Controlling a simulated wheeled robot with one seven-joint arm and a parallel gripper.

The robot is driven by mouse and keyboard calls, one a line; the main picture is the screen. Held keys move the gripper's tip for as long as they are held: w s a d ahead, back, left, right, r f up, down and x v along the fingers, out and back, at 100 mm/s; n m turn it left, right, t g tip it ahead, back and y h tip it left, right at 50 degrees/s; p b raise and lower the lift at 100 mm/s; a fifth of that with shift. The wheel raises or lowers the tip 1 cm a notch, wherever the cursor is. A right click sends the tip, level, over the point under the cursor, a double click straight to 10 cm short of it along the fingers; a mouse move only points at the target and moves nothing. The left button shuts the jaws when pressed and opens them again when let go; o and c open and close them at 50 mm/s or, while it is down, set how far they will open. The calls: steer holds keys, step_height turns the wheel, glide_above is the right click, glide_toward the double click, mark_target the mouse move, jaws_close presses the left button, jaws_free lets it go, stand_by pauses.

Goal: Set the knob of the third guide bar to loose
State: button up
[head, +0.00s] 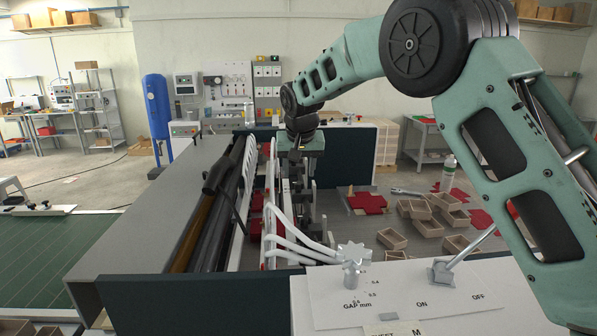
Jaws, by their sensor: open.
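My arm reaches in from the right. My gripper (299,157) hangs pointing down over the middle of the machine, small and far off in the head view. It is open, and I see nothing held in it. Below and in front of it, a row of dark and grey machine parts (310,205) runs toward me between the white hoses and the right-hand bed. The guide bars and their knobs are too small and crowded there to tell apart. I cannot tell which is the third bar, how its knob is set, or whether my gripper touches it.
A panel (400,290) in front bears a star-shaped gap knob (352,254) and an ON/OFF lever (446,268). White hoses (290,235) arch beside the bars. Small open boxes (428,228), red blanks (366,202), a bottle (448,173) and a wrench (407,192) lie or stand right.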

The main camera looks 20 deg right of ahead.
mark_target(298, 183)
steer(key=shift+p+x, duration=0.65)
steer(key=shift+x, duration=1.4)
steer(key=c, duration=1)
